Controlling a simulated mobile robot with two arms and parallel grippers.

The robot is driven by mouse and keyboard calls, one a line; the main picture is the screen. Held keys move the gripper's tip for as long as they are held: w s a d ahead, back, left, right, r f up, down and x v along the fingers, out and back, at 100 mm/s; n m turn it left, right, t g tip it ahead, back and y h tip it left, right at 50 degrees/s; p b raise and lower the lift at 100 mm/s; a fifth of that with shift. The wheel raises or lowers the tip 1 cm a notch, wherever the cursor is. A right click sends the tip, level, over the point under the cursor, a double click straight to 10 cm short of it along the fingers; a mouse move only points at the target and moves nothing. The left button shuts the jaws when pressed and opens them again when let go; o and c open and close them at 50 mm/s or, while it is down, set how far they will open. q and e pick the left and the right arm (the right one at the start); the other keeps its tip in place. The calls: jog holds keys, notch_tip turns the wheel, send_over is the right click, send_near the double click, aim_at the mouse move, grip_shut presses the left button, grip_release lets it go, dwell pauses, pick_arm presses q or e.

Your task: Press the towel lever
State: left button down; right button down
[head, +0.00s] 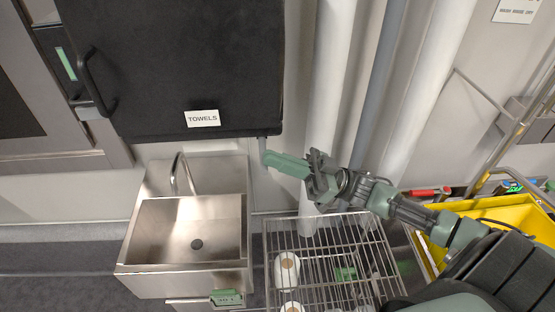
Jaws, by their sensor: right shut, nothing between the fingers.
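The black towel dispenser (205,75) hangs on the wall at the upper middle, with a white label reading TOWELS (202,118). My left gripper is not in view.
A steel sink (187,252) with a tap (182,172) stands below the dispenser. A wire rack (345,235) with paper rolls is under my right arm. Vertical pipes (327,100) run behind the arm. A yellow bin (500,222) stands at the right.

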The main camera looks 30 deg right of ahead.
jog(key=f+n+g+b, duration=0.1)
jog(key=n+g+b, duration=0.1)
jog(key=n+b, duration=0.1)
jog(key=f+n+g+b, duration=0.1)
jog(key=n+g+b, duration=0.1)
jog(key=n+b, duration=0.1)
jog(key=f+n+g+y+b, duration=0.1)
jog(key=f+n+g+b, duration=0.1)
jog(key=n+b, duration=0.1)
jog(key=shift+w+d+n+g+b, duration=0.2)
jog(key=shift+w+n+g+b, duration=0.1)
jog(key=shift+w+b, duration=0.15)
jog(key=shift+s, duration=0.1)
dwell(0.3)
